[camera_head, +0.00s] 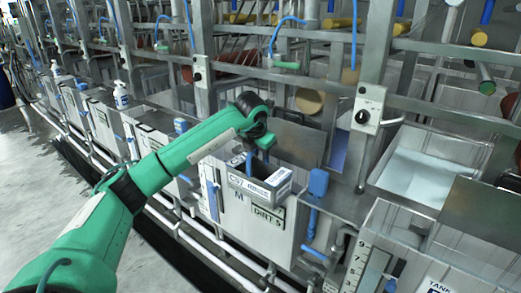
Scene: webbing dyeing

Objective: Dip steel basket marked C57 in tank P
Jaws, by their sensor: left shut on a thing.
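The steel basket (260,187) is a small grey box with "C57" on its front label, near the middle of the head view. My left gripper (257,160) is above it, shut on it. The basket shows in front of and above a pale tank (243,222) marked "M"; I cannot tell whether any of it is inside. At the bottom right, a tank label (438,287) reads "TANK", with its letter cut off by the picture edge. I cannot confirm which tank is P. My right gripper is not in view.
An open tank with pale liquid (425,172) is at the right. A metal lid (485,222) lies in front of it. A post with a switch box (368,110) and a blue valve handle (318,183) stand right of the basket. Rails and pipes run behind.

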